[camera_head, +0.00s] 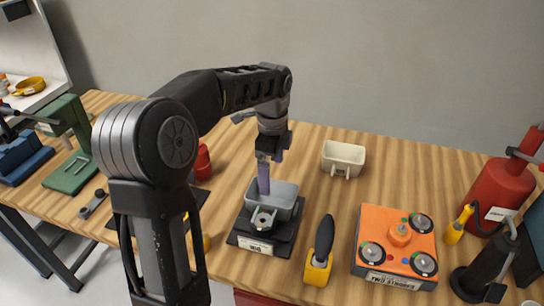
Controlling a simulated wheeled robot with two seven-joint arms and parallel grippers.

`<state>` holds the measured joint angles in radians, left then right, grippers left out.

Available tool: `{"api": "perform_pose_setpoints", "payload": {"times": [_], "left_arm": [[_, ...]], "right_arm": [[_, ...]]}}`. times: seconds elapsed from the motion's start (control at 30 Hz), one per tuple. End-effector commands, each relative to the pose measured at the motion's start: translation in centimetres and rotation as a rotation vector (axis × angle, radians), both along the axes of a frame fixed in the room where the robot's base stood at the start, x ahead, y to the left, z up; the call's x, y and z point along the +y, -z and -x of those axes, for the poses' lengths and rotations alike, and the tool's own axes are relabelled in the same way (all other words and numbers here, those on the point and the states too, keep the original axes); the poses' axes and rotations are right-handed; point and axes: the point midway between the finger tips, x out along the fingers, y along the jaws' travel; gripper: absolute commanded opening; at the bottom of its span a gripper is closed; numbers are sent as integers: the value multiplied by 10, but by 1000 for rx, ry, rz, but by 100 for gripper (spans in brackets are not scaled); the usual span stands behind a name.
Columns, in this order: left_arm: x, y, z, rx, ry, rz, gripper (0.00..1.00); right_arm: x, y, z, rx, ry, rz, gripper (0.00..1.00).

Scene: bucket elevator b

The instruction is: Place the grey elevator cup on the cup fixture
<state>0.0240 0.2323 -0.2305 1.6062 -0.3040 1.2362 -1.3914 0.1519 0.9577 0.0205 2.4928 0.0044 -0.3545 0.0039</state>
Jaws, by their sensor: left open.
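The grey elevator cup (285,197) is an open-topped box. It sits upright on the black cup fixture (285,244), a dark base with a white label at its front; whether it is fully seated I cannot tell. My left gripper (265,184) points down over the cup from above. Its purple-grey fingers are open, and the nearer fingertip overlaps the cup's left rim in the picture. Whether it touches the cup I cannot tell. My right gripper is not in view.
A cream cup (343,155) stands behind on the right. A yellow-and-black handled tool (319,267) and an orange control box (396,240) are right of the fixture. A red cylinder (497,194) stands far right. A green machine (74,168) is at left. Bare wood lies behind the box.

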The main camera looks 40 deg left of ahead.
Motion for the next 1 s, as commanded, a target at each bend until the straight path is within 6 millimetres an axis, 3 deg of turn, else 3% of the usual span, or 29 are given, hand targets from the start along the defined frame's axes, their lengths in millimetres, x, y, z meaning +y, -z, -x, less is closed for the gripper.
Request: {"api": "perform_pose_setpoints", "payload": {"times": [0.13, 0.3, 1.0], "left_arm": [[0, -28, -1, -3, 0, -1, 100], [0, -46, 0, -1, 0, 0, 100], [0, -48, 0, 0, 0, 0, 100]], "right_arm": [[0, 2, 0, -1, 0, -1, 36], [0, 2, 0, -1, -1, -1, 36], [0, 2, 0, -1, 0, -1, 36]]}}
